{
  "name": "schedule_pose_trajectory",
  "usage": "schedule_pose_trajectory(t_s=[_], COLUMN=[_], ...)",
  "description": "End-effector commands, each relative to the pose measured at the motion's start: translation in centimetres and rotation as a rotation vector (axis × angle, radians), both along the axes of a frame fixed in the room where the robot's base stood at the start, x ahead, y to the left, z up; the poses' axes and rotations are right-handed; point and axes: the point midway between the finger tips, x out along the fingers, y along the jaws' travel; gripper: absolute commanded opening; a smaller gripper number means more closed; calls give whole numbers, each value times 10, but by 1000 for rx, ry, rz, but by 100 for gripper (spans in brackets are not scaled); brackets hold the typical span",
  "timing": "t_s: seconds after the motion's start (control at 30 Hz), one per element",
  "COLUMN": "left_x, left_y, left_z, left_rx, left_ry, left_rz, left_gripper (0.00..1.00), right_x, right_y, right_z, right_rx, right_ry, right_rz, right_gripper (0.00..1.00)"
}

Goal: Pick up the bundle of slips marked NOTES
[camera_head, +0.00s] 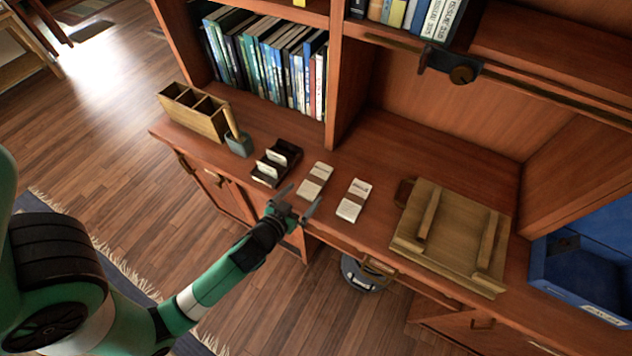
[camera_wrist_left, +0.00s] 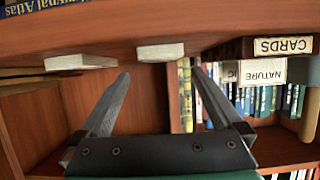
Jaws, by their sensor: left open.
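Two pale bundles of slips lie flat on the wooden counter: one (camera_head: 315,180) nearer the middle, one (camera_head: 354,200) to its right. Small marks show on their bands, but I cannot read which says NOTES. In the left wrist view two pale bundle edges show, one (camera_wrist_left: 162,53) near the middle and one (camera_wrist_left: 72,62) to the left. My left gripper (camera_head: 296,196) is open and empty at the counter's front edge, just in front of the nearer bundle. Its spread fingers (camera_wrist_left: 160,78) show in the wrist view, apart from both bundles. My right gripper is not in view.
A dark holder (camera_head: 266,172) with cards stands left of the bundles; its CARDS label (camera_wrist_left: 283,45) shows in the wrist view. A wooden divided box (camera_head: 190,112) is farther left. A wooden board with slats (camera_head: 455,238) and a blue bin (camera_head: 590,262) are right.

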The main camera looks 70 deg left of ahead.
Motion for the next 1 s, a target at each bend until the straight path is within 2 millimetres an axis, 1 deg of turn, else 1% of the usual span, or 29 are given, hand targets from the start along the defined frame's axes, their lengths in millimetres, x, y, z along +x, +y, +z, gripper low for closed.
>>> schedule_pose_trajectory(t_s=[0.03,0.1,0.27,0.47,0.6,0.83,0.97,1.0], left_x=[6,10,13,35,48,49,49,49], left_y=[5,8,10,32,40,40,40,40], left_z=[-4,-6,-7,-18,-24,-23,-23,-23], left_rx=[0,0,0,0,1,0,0,0], left_ry=[-1,0,0,-4,-1,0,0,0], left_rz=[3,1,0,3,0,-1,-1,-1], left_gripper=[100,100,100,100,100,100,77,69], right_x=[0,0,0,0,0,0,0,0], right_y=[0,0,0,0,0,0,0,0], right_z=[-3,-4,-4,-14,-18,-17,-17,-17], right_rx=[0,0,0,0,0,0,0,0], right_ry=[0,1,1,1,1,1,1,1], right_rz=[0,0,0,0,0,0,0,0], right_gripper=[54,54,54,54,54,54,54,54])
